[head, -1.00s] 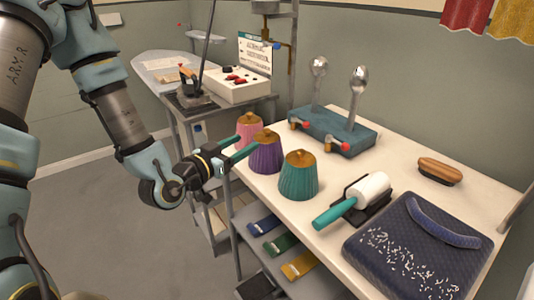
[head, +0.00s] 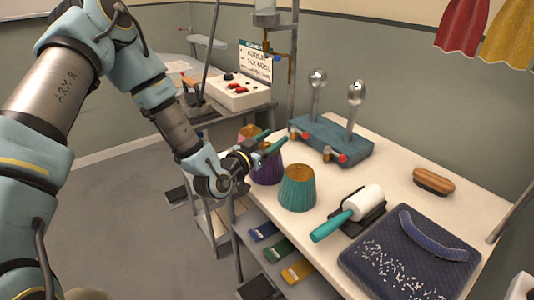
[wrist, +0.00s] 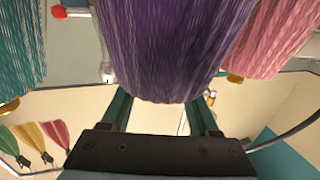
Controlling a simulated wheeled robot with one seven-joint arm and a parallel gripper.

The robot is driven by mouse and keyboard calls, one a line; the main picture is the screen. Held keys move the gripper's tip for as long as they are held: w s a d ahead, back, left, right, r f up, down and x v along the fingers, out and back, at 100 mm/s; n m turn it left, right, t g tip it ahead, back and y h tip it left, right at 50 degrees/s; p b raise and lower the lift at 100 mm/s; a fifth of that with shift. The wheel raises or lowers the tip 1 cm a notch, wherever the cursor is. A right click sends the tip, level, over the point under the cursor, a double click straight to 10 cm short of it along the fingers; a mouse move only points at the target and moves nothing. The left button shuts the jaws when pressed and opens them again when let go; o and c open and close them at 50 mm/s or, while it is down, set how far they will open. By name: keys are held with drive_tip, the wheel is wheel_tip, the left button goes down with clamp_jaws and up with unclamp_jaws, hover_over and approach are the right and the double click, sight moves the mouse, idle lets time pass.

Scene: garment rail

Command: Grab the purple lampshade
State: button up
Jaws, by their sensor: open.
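The purple lampshade (head: 267,171) stands on the white table between the teal and pink lampshades, its top hidden by my gripper in the head view. My gripper (head: 273,140) is open, its two green fingers at the height of the lampshade's top. In the wrist view, the purple lampshade (wrist: 165,45) fills the upper middle. The fingers of my gripper (wrist: 160,103) lie toward either side of its near end. Their tips are hidden there, and I cannot tell whether they touch it.
The teal lampshade (head: 297,187) stands close on the right, and the pink lampshade (head: 247,131) close behind. A blue stand with metal knobs (head: 330,137), a lint roller (head: 350,212), a brush (head: 434,181) and a dark blue pad (head: 410,254) occupy the table.

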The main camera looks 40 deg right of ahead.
drive_tip(key=shift+w+d, duration=0.1)
drive_tip(key=shift+d, duration=0.2)
drive_tip(key=shift+c, duration=0.2)
clamp_jaws()
idle(1.1)
